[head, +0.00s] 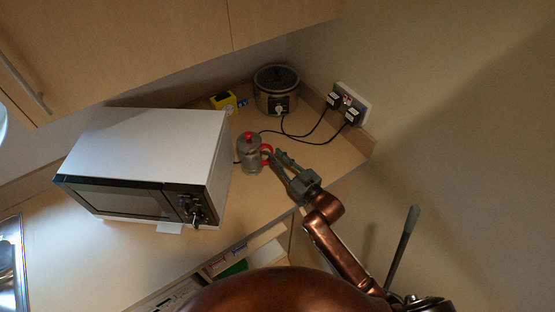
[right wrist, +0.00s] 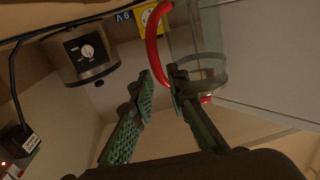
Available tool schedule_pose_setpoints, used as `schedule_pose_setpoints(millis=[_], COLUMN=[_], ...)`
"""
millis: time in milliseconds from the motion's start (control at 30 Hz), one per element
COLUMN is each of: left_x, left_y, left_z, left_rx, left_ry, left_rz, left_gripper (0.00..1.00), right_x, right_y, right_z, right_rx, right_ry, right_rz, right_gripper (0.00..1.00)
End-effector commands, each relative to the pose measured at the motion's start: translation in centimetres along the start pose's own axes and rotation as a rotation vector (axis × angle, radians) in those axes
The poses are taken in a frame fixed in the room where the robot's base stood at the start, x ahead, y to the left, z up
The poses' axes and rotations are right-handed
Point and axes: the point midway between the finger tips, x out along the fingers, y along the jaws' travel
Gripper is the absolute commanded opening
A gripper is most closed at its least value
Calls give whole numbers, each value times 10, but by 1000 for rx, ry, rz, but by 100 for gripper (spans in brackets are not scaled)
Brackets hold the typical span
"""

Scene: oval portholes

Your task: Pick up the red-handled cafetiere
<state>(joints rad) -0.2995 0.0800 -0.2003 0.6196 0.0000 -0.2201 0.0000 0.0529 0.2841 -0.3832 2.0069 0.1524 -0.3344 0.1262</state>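The cafetiere (head: 250,158) stands on the worktop to the right of the microwave, with a red knob on top. Its red handle (head: 267,153) faces my right gripper (head: 279,159). In the right wrist view the curved red handle (right wrist: 152,38) and the glass body (right wrist: 196,35) are close ahead. My right gripper (right wrist: 161,75) is open, and the lower part of the handle shows between its two fingertips with a gap visible. I cannot tell if a finger touches it. My left gripper is not in view.
A white microwave (head: 150,140) stands close on the left. Behind are a slow cooker (head: 276,92), a yellow box (head: 223,101) and a wall socket (head: 350,103) with black cables crossing the worktop (head: 325,160). A wall cupboard (head: 130,50) hangs above. The worktop's front edge is near my arm.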

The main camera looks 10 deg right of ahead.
Motion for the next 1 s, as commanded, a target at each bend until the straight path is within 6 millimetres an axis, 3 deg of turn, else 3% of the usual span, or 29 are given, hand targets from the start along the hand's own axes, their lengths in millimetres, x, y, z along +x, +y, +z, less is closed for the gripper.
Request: schedule_pose_setpoints(millis=[900,1000], left_x=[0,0], left_y=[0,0], left_z=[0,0], left_rx=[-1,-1], left_ry=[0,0], left_rz=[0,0], left_gripper=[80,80], right_x=[0,0], right_y=[0,0], right_z=[0,0], right_rx=[0,0], right_ry=[0,0], right_rz=[0,0], right_gripper=[80,80])
